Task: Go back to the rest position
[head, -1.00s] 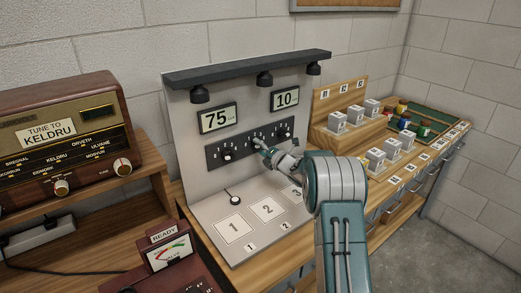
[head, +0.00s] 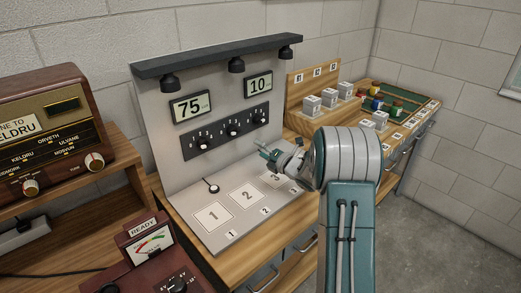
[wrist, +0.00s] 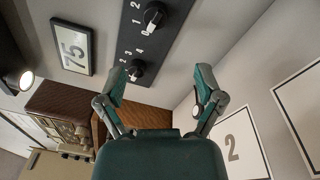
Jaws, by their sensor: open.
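My gripper (head: 268,149) is open and empty in the head view. It hangs in front of the grey panel (head: 160,133), above the numbered squares on its base and apart from the knobs. In the wrist view my gripper (wrist: 162,88) shows two spread teal fingers with nothing between them. The black knob strip (head: 215,135) carries three knobs, and two of them show in the wrist view, one knob (wrist: 136,70) near the left finger. The displays read 75 (head: 190,107) and 10 (head: 257,85).
A wooden radio (head: 50,135) stands at the left, with a red meter box (head: 150,250) in front of it. White blocks (head: 328,97) and a green tray (head: 405,97) with jars stand on the bench at the right. Open floor (head: 430,220) lies at the lower right.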

